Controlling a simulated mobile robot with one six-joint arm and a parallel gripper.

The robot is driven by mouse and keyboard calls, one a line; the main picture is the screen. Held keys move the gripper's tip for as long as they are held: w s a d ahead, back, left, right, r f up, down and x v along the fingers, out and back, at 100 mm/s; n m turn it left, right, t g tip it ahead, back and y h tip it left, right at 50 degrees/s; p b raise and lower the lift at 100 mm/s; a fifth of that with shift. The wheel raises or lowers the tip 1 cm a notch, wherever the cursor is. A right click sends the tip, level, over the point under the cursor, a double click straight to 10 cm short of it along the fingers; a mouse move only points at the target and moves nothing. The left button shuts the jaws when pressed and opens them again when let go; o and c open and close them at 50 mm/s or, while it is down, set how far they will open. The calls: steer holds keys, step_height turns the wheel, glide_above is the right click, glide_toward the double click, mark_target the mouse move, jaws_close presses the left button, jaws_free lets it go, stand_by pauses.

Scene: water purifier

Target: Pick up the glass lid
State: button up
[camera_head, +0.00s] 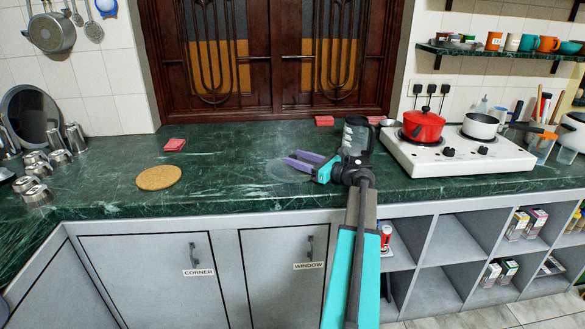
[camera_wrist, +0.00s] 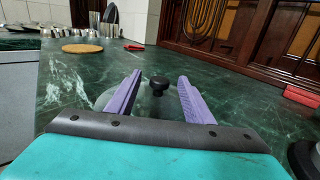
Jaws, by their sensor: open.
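The glass lid (camera_head: 283,172) is a clear round disc lying on the green marble counter, faint in the head view. In the wrist view its black knob (camera_wrist: 158,87) stands up between my fingers, and part of the clear glass (camera_wrist: 106,97) shows beside the left finger. My gripper (camera_head: 296,161) is open, with its purple fingers reaching left over the lid. In the wrist view my gripper (camera_wrist: 158,80) has one finger on each side of the knob, with gaps on both sides. I cannot tell how high the fingers are above the glass.
A dark glass container (camera_head: 356,134) stands just behind my wrist. The white stove (camera_head: 455,158) with a red pot (camera_head: 423,125) is to the right. A cork mat (camera_head: 158,178) and a red block (camera_head: 174,145) lie to the left. The counter between is clear.

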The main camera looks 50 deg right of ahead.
jaws_close()
steer(key=shift+r, duration=0.2)
stand_by(0.3)
steer(key=shift+r, duration=0.55)
step_height(320, 180, up, 2)
steer(key=shift+r, duration=0.1)
steer(key=s+d, duration=0.3)
steer(key=s, duration=0.4)
steer(key=s+d+r+p, duration=0.1)
steer(key=s+d, duration=0.2)
steer(key=s, duration=0.4)
steer(key=shift+s+d+r, duration=0.2)
steer(key=shift+s+d, duration=0.1)
